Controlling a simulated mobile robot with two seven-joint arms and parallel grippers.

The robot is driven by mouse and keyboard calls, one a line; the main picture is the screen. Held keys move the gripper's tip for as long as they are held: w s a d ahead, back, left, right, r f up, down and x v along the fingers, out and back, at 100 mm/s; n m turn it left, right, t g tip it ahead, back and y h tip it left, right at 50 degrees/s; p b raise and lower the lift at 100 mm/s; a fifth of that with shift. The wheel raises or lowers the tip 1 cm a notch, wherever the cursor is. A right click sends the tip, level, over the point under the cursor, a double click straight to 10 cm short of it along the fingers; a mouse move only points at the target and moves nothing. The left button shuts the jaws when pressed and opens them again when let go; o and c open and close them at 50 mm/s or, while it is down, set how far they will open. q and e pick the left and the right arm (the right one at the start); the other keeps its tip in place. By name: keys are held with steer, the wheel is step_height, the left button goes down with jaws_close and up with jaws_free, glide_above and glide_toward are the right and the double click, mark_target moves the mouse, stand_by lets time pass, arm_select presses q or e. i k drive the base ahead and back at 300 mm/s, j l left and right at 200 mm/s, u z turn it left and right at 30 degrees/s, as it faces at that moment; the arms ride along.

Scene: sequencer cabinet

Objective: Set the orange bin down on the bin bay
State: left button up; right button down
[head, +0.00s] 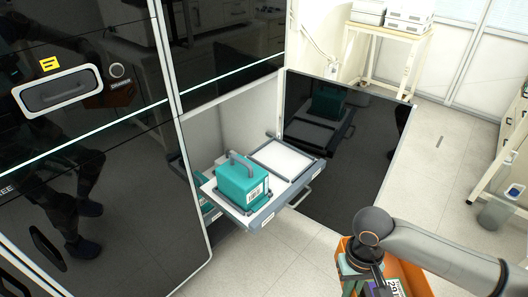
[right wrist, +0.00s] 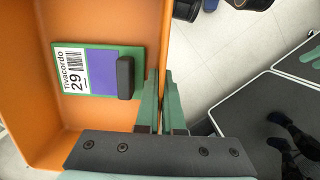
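The orange bin (head: 409,274) is at the bottom right of the head view, partly cut off by the frame edge and covered by my right arm. Its inside (right wrist: 90,22) fills the left half of the right wrist view. A green and purple cartridge with a white "Tivacordo 29" label (right wrist: 76,70) lies in it. My right gripper (right wrist: 163,82) has its green fingers on either side of the bin's wall, shut on it. A pulled-out drawer (head: 258,216) has an empty framed bay (head: 282,159); I cannot tell whether this is the bin bay. My left gripper is not in view.
A teal box with a handle (head: 240,185) stands on the drawer beside the empty bay. The dark cabinet door (head: 335,165) stands open behind the drawer. A light wooden stand (head: 386,28) is at the back. Floor is clear right of the door.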

mark_target(282, 160)
steer(key=i+l+u, duration=0.1)
steer(key=i+u, duration=0.2)
steer(key=i, duration=0.15)
steer(key=i+l+u, duration=0.3)
steer(key=i, duration=0.15)
